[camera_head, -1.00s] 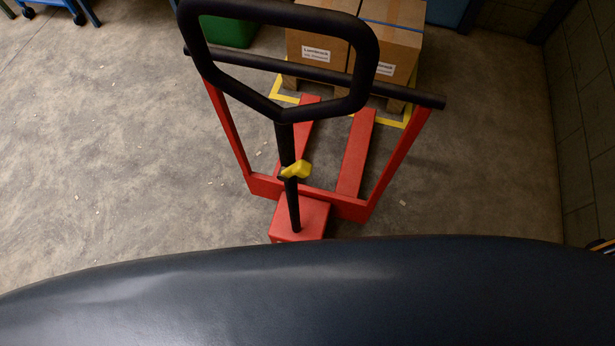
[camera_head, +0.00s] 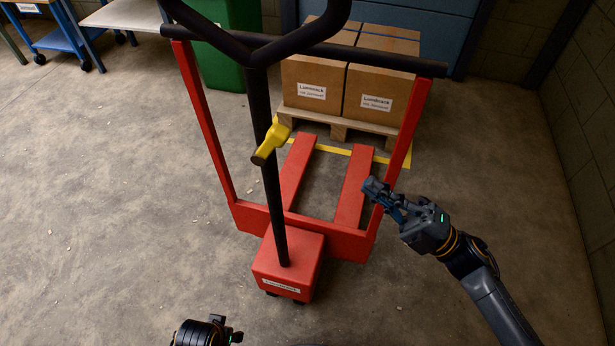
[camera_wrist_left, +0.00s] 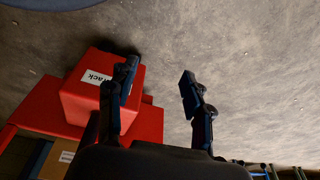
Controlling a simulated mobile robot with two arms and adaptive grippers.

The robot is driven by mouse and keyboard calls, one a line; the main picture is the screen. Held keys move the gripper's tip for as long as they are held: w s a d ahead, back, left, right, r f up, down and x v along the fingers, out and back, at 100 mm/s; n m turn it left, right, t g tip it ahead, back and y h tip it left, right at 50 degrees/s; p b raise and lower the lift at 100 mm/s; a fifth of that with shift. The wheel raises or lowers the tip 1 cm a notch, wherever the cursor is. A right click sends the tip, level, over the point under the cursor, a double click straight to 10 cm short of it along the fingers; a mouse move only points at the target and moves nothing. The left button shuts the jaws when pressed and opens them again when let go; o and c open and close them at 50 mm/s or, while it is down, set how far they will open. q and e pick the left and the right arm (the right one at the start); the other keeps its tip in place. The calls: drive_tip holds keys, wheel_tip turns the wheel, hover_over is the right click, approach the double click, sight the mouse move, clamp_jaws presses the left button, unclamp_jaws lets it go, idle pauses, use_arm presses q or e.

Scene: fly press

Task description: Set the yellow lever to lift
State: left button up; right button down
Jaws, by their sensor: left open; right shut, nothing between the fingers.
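The yellow lever (camera_head: 270,143) sits on the black handle shaft of the red pallet truck (camera_head: 288,262), above its base. It slants from lower left to upper right. My right gripper (camera_head: 376,192) is shut and empty, in front of the truck's right fork, apart from the lever. My left arm's wrist (camera_head: 205,332) shows only partly at the bottom edge of the head view. In the left wrist view my left gripper (camera_wrist_left: 158,82) is open and empty, with the red base (camera_wrist_left: 85,105) behind and left of its fingers. The lever cannot be made out there.
Cartons (camera_head: 378,92) stand on a wooden pallet (camera_head: 340,122) beyond the forks. A black crossbar (camera_head: 345,55) and loop handle (camera_head: 290,38) top the truck. A green bin (camera_head: 222,65) stands behind. A block wall (camera_head: 585,130) is at right. Open floor lies left.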

use_arm(q)
drive_tip(key=shift+w+d+r, duration=0.1)
drive_tip(key=shift+r, duration=0.2)
use_arm(e)
drive_tip(key=s+r+n+g, duration=0.1)
drive_tip(key=s+a+n+g+y, duration=0.1)
drive_tip(key=s+n+g, duration=0.1)
drive_tip(key=shift+r, duration=0.35)
use_arm(q)
drive_tip(key=s+f+p, duration=0.2)
drive_tip(key=s+f, duration=0.1)
drive_tip(key=f, duration=0.3)
drive_tip(key=shift+s+a+f, duration=0.25)
drive_tip(key=shift+s+f, duration=0.05)
drive_tip(key=shift+f, duration=0.05)
use_arm(e)
approach(286, 143)
drive_tip(key=x, duration=0.4)
drive_tip(key=f+x, duration=0.1)
drive_tip(key=x, duration=0.2)
drive_tip(key=shift+w+a, duration=0.1)
drive_tip(key=shift+w, duration=0.25)
use_arm(q)
drive_tip(key=shift+s, duration=0.1)
use_arm(e)
drive_tip(key=shift+r, duration=0.1)
